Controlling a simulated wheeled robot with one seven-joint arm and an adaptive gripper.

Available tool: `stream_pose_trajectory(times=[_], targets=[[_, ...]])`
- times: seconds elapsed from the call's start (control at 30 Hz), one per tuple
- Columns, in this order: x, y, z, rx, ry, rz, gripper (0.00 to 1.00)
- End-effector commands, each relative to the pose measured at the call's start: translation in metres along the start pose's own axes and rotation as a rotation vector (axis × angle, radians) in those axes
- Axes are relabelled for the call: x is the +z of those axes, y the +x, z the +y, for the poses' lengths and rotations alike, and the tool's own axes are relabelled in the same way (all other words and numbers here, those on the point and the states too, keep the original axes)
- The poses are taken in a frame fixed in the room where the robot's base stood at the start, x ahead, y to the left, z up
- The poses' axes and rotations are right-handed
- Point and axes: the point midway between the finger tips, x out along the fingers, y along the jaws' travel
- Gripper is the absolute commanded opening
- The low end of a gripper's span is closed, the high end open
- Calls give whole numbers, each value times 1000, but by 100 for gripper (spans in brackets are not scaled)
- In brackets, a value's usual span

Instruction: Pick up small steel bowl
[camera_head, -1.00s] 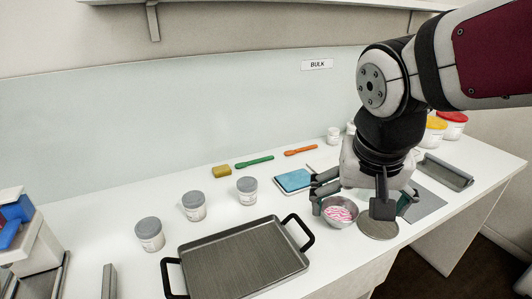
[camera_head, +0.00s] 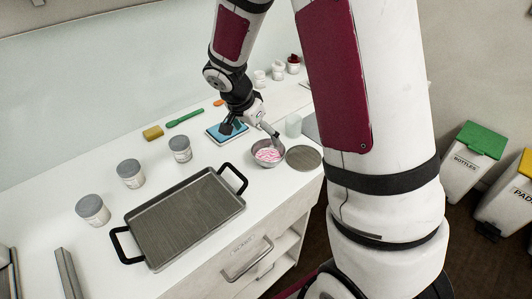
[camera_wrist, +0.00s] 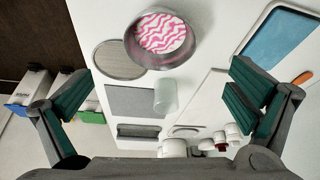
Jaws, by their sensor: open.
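The small steel bowl (camera_head: 271,166) stands upright on the white counter, with a pink-and-white wavy pattern inside. It also shows in the wrist view (camera_wrist: 150,63) at top centre, beyond the fingertips. My gripper (camera_head: 250,129) is open and empty, just behind and to the left of the bowl, with one finger over the blue pad and the other by the bowl's far rim. In the wrist view my gripper (camera_wrist: 162,88) has its green-padded fingers wide apart, with the counter between them. I cannot tell whether a finger touches the bowl.
A flat steel disc (camera_head: 303,158) lies right of the bowl, and a clear cup (camera_head: 293,126) stands behind it. The blue pad (camera_head: 213,133) is to the left. A black-handled steel tray (camera_head: 187,216) and several grey-lidded jars (camera_head: 130,174) are further left. The counter's front edge is near the bowl.

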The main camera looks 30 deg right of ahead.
Motion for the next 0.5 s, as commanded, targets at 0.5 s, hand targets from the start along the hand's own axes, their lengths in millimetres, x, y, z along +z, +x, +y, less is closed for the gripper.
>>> stream_pose_trajectory(times=[0.5], targets=[[0, 65, 1, 1, 0, -1, 100]])
